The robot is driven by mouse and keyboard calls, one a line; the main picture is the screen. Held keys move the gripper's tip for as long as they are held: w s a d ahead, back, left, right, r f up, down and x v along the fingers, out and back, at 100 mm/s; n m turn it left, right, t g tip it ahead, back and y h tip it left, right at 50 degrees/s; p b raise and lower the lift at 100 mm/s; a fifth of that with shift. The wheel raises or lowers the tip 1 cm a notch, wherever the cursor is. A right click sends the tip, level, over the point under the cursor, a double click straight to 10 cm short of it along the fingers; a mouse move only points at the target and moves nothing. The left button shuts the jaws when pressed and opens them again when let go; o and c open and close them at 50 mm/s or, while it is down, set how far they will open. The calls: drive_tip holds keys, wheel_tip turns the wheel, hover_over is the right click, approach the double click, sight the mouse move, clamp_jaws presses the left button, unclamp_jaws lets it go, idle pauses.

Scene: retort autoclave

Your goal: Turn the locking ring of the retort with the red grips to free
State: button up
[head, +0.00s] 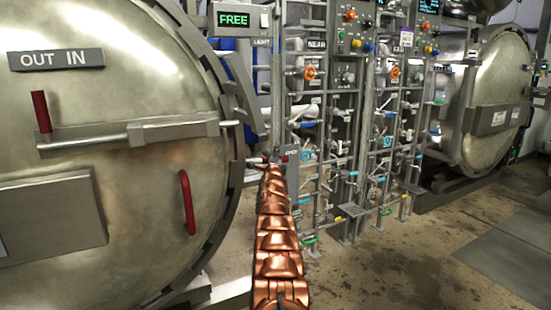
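The large steel retort door (130,150) fills the left side in the head view. The dark locking ring (212,75) runs around its right edge. One red grip (41,112) stands up at the door's left bar, and another red grip (187,203) sits on the lower right of the door face. A small red piece (257,160) sticks out beyond the ring's right edge, by the far end of my copper-coloured arm. The display (234,19) above reads FREE in green. My gripper at the arm's end is too small and hidden to make out; contact cannot be told.
Pipe racks with valves and gauges (345,130) stand behind and right of my arm. A second retort (490,105) is at the far right. The floor (420,260) at the lower right is open.

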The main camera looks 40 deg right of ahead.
drive_tip(key=shift+a, duration=0.1)
drive_tip(key=shift+s+f, duration=0.1)
drive_tip(key=shift+s, duration=0.4)
drive_tip(key=v, duration=1.1)
drive_tip(key=shift+a, duration=0.2)
drive_tip(key=shift+w, duration=0.1)
idle(0.7)
